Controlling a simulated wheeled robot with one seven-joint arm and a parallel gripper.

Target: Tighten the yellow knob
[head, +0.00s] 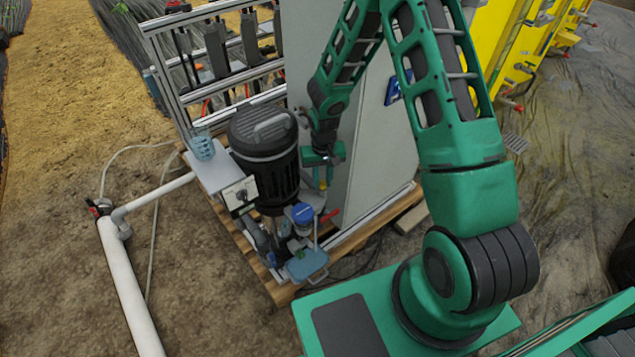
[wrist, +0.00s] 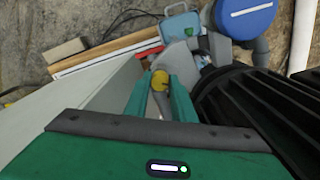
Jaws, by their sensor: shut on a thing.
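The yellow knob (wrist: 160,79) sits between the tips of my gripper (wrist: 161,88) in the wrist view. The two green fingers are shut on it from both sides. In the head view my gripper (head: 323,173) reaches down between the black motor and the grey cabinet. A small bit of the yellow knob (head: 322,184) shows there below the fingers. What the knob is mounted on is mostly hidden by the fingers.
The black ribbed motor (head: 265,155) stands close on one side, and the grey cabinet (head: 377,140) on the other. A blue-capped device (head: 303,213), a red lever (head: 330,215) and a light-blue box (head: 306,264) are below. A white pipe (head: 130,290) lies at left.

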